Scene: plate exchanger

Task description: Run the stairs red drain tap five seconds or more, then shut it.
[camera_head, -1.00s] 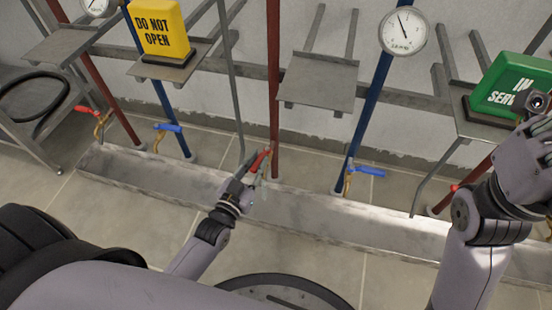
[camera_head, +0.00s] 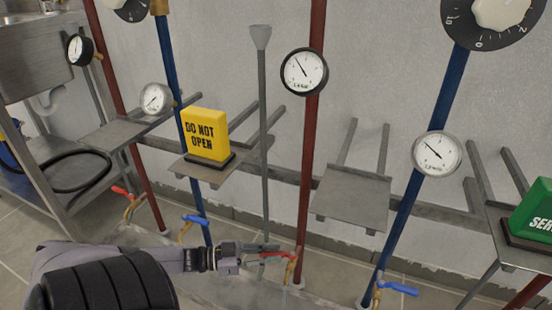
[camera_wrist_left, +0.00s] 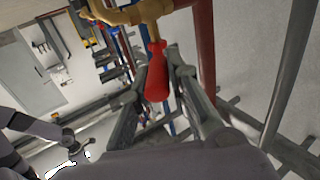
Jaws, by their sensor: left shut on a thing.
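The red tap (camera_head: 278,254) sits low on the middle red pipe (camera_head: 309,160), with a brass body (camera_head: 291,268) and its lever pointing left. My left gripper (camera_head: 265,255) reaches in from the left and is shut on that red lever. In the left wrist view, the red handle (camera_wrist_left: 157,75) lies between the two fingers of my left gripper (camera_wrist_left: 162,88). No label reading "stairs" is legible. Part of my right arm (camera_wrist_left: 30,128) shows in the left wrist view; its jaws are unclear.
Another red tap (camera_head: 120,191) and blue taps (camera_head: 195,219) (camera_head: 400,288) flank it. A yellow "DO NOT OPEN" sign (camera_head: 206,134) and a green sign (camera_head: 535,215) stand on shelves. A gauge (camera_head: 304,72) sits on the middle red pipe. A grey funnel pipe (camera_head: 262,120) stands close left.

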